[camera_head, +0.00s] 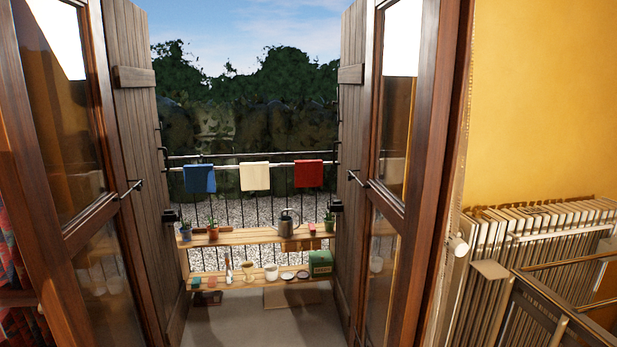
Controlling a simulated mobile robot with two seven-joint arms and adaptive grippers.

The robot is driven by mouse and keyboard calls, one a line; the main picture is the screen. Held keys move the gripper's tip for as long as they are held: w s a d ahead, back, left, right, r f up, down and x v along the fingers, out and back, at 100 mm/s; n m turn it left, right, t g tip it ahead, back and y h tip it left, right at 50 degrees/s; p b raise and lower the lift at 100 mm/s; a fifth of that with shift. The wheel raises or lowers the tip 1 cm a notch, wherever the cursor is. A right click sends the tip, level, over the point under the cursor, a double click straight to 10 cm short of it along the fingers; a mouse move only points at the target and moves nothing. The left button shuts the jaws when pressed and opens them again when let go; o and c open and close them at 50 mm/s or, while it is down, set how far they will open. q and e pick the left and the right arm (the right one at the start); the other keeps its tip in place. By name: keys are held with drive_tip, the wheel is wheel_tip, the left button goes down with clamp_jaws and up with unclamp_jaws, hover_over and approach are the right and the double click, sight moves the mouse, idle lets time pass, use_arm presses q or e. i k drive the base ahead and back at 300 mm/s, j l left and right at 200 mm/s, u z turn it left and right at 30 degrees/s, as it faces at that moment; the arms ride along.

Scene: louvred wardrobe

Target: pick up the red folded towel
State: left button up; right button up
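The red folded towel (308,174) hangs over the horizontal rail (230,165) beyond the open doorway, at the right end of a row of towels. A cream towel (254,176) hangs to its left, and a blue towel (199,178) hangs further left. Neither of my grippers is in view.
Open wooden glazed doors (437,170) and shutters (137,150) flank the opening. A two-tier wooden shelf (255,236) below the rail holds a watering can (286,223), potted plants and a green box (320,262). A radiator (490,230) stands at right.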

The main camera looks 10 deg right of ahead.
sight(307, 172)
drive_tip(key=i+u, duration=0.2)
drive_tip(key=i, duration=3.1)
drive_tip(key=i+z, duration=0.15)
drive_tip(key=i, duration=0.35)
drive_tip(key=i+j+z, duration=0.15)
drive_tip(key=i, duration=0.35)
drive_tip(key=i+j+z, duration=0.1)
drive_tip(key=i, duration=0.4)
drive_tip(key=j, duration=0.1)
